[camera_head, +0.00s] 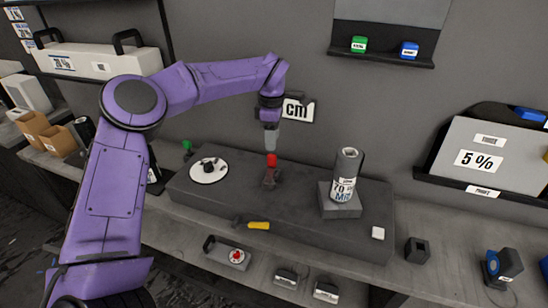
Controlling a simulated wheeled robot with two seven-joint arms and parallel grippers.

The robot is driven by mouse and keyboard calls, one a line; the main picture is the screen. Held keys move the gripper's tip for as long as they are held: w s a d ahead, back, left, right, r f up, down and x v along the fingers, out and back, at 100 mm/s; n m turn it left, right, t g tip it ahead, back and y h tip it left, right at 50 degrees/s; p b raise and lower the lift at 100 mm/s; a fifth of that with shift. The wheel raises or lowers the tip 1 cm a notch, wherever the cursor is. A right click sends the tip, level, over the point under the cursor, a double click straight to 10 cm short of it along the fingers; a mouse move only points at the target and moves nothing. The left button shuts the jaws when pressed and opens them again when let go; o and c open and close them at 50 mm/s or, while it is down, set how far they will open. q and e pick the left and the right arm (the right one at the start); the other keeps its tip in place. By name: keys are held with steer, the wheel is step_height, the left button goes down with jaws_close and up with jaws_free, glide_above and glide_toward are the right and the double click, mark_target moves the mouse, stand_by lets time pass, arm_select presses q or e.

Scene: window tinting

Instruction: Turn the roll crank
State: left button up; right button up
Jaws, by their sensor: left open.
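My left arm comes in from the left, and its open gripper (271,148) points down over the dark bench block. Just below the fingertips is an upright red piece (271,161) on a small dark base (270,178); it may be the crank handle. I cannot tell whether the fingers touch it. To its left lies a white disc (209,175) with a black knob on top. To its right a grey cylinder (346,172), possibly the roll, stands upright on a square base (338,209). My right gripper is not in view.
A yellow-handled tool (258,225) lies at the block's front edge, and a white cube (378,233) sits at its right end. A "5%" box (490,150) is at the right. A dark box with a red knob (237,256) stands on the lower ledge.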

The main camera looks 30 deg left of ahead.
mark_target(271, 155)
arm_select(q)
steer(key=f, duration=0.4)
steer(key=f+p, duration=0.1)
steer(key=f, duration=0.1)
steer(key=shift+s+f, duration=0.2)
steer(key=shift+s, duration=0.05)
steer(key=shift+w+f, duration=0.15)
steer(key=shift+f, duration=0.4)
jaws_close()
